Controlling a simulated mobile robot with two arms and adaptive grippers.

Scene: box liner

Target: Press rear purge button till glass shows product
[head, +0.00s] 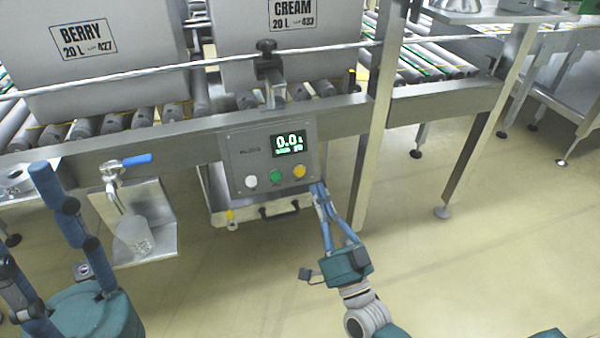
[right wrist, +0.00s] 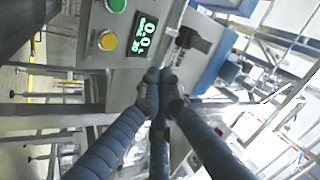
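The control panel (head: 240,160) hangs under the conveyor. It has a lit display (head: 289,143), a white button (head: 251,182), a green button (head: 276,176) and a yellow button (head: 299,171). No label shows which is the rear purge button. A clear glass (head: 134,236) stands under a blue-handled tap (head: 118,172); I see no coloured product in it. My right gripper (head: 319,188) has its fingers together and empty, tips by the panel's lower right corner; the right wrist view shows the yellow button (right wrist: 108,41) near them. My left gripper (head: 60,215) has spread fingers, left of the glass.
Two grey boxes, marked BERRY (head: 95,50) and CREAM (head: 295,40), sit on the roller conveyor behind a thin rail. A steel post (head: 375,140) stands right of the panel. The floor to the right is open.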

